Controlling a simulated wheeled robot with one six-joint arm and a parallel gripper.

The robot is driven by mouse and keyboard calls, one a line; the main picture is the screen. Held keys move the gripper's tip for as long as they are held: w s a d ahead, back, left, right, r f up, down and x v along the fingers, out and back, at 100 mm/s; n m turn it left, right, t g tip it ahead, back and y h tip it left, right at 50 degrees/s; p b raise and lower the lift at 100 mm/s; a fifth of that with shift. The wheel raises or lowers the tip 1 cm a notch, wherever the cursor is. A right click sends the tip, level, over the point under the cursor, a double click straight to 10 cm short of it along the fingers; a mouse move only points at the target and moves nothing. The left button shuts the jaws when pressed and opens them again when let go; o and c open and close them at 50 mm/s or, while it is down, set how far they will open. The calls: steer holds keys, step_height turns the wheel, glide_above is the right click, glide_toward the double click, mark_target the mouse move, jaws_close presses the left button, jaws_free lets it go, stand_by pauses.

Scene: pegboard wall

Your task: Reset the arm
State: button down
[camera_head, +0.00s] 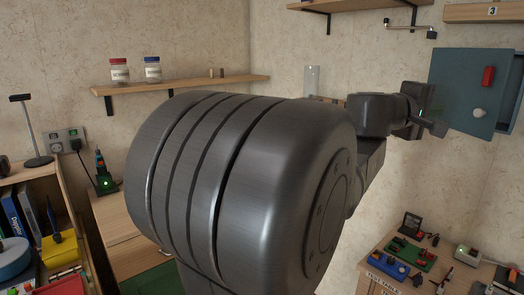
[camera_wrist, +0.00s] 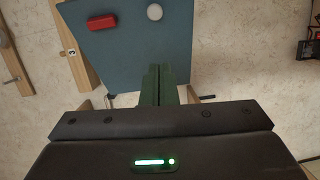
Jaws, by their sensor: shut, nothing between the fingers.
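My gripper (camera_head: 440,129) is held out at the right in the head view, in front of the wall beside a blue-grey cabinet (camera_head: 455,75). In the wrist view its two dark fingers (camera_wrist: 160,72) are together with nothing seen between them. The cabinet also fills the upper middle of the wrist view (camera_wrist: 120,50). It bears a red handle-like block (camera_head: 488,76) and a round white knob (camera_head: 479,112). The fingertips overlap the cabinet's edge in the wrist view; I cannot tell whether they touch it. My large arm joint hides the middle of the head view.
A wooden shelf (camera_head: 185,84) holds a red-lidded jar (camera_head: 119,70) and a blue-lidded jar (camera_head: 152,69). A table (camera_head: 372,270) with small devices stands at lower right. A cluttered shelf unit (camera_head: 75,205) stands at lower left. Bare wall (camera_head: 400,185) lies below my gripper.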

steer(key=w+a+m+g+h+p, duration=0.1)
steer(key=w+a+m+g+p, duration=0.2)
steer(key=p, duration=0.5)
steer(key=w+a+g, duration=0.1)
steer(key=w+a, duration=0.1)
steer(key=a, duration=0.1)
steer(key=shift+w+a, duration=0.4)
steer(key=shift+f, duration=0.15)
